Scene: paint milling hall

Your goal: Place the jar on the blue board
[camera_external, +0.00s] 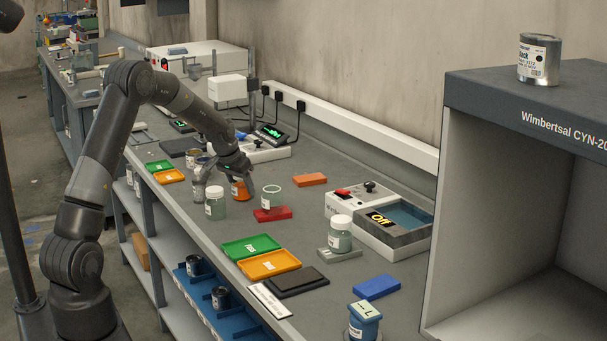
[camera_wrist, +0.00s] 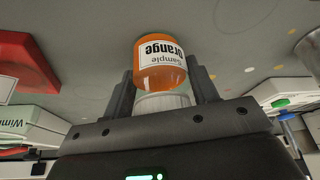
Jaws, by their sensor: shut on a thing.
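My gripper (camera_external: 238,172) is shut on a jar of orange sample (camera_external: 240,189) over the bench's middle-left part. In the wrist view the orange jar (camera_wrist: 160,62) sits between the two fingers, its label upside down in that picture; I cannot tell whether its base touches the bench. The blue board (camera_external: 376,288) lies flat near the bench's front, right of centre, bare and well apart from my gripper. It is not identifiable in the wrist view.
A jar (camera_external: 271,195) stands on a red board (camera_external: 272,214) just right of my gripper. Another jar (camera_external: 215,208) stands to its left, and one (camera_external: 340,241) on a grey board. Green (camera_external: 252,246) and orange (camera_external: 269,265) trays lie in front. A cabinet (camera_external: 460,150) borders the right.

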